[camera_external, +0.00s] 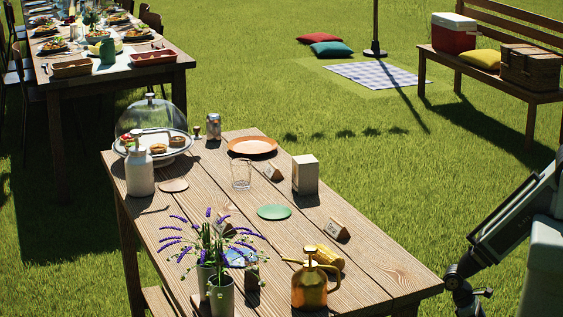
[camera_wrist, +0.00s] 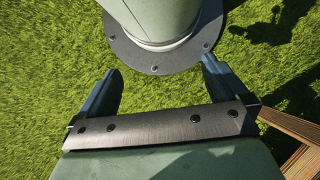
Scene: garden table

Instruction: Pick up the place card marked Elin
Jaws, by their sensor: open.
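Small wooden place cards stand on the wooden table: one near the glass (camera_external: 273,172), one at the right edge (camera_external: 336,230), and one partly behind the lavender (camera_external: 225,226). Their writing is too small to read, so I cannot tell which is marked Elin. My gripper (camera_wrist: 159,66) is open and empty in the wrist view, over grass beside my own base. No card shows in that view. In the external view my arm is at the far right, off the table's right side, apart from all the cards.
A brass watering can (camera_external: 310,287), lavender pots (camera_external: 221,295), a glass (camera_external: 241,174), a white box (camera_external: 305,174), a green disc (camera_external: 274,212), an orange plate (camera_external: 252,145), a milk-white bottle (camera_external: 139,174) and a domed cake stand (camera_external: 152,130) share the table (camera_external: 385,270). Table wood edges the wrist view (camera_wrist: 290,124).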

